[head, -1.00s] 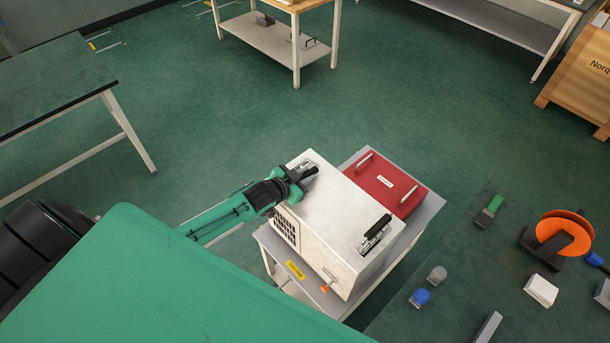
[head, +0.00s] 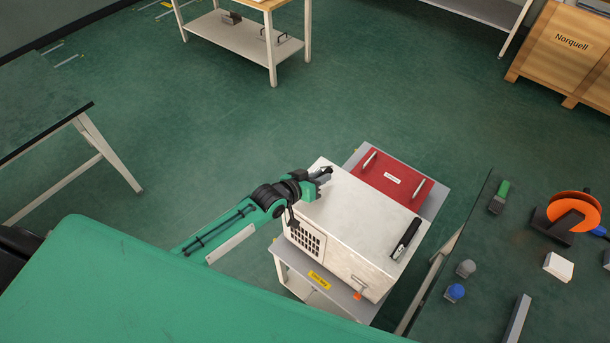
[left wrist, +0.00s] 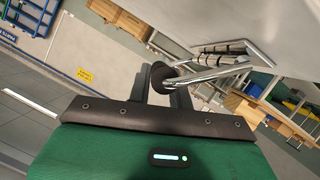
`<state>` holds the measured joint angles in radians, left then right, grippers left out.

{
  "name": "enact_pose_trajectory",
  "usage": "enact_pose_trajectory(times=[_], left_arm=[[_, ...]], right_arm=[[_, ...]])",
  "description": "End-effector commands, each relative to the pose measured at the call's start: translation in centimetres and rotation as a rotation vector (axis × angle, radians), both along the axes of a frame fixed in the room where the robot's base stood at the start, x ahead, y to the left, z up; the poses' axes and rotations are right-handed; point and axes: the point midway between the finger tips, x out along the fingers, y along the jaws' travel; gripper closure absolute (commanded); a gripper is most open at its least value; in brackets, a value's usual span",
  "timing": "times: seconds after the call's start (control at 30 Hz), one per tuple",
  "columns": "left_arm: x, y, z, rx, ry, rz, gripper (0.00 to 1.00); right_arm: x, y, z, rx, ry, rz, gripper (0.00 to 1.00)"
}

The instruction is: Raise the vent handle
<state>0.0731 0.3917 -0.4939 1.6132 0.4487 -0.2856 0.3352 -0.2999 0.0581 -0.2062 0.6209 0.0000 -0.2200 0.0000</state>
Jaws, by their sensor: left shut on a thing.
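A white box (head: 360,215) with a dark vent grille (head: 305,237) on its near left side stands on a grey cart. My left gripper (head: 322,175) is at the box's far left end, just above its top, and mostly hides the handle there. In the left wrist view, the gripper (left wrist: 163,85) is shut on that handle's black grip (left wrist: 167,77). Its chrome bars (left wrist: 215,75) run from the grip to the pale box surface, standing out from it. A second black-gripped handle (head: 406,237) is on the right end of the top. My right gripper is not in view.
A red case (head: 392,181) with two pale handles lies behind the box on the cart (head: 437,203). An orange lever (head: 358,295) sticks out at the front. A dark table (head: 480,262) with an orange reel (head: 573,212) and small items is close at right. Open floor lies behind.

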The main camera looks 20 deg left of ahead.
Motion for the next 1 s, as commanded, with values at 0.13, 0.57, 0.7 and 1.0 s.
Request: enact_pose_trajectory(times=[0.13, 0.57, 0.7, 1.0], left_arm=[[0.4, 0.6, 0.0, -0.123, 0.042, 0.001, 1.0], [1.0, 2.5, 0.3, -0.456, 0.16, 0.001, 1.0], [1.2, 3.0, 0.5, -0.534, 0.187, 0.001, 1.0], [1.4, 3.7, 0.8, -0.649, 0.228, 0.002, 1.0]], right_arm=[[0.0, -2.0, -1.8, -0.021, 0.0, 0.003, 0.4], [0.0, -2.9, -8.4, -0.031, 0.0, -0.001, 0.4], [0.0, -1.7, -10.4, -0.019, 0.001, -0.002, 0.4], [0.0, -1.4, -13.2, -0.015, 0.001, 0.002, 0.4]])
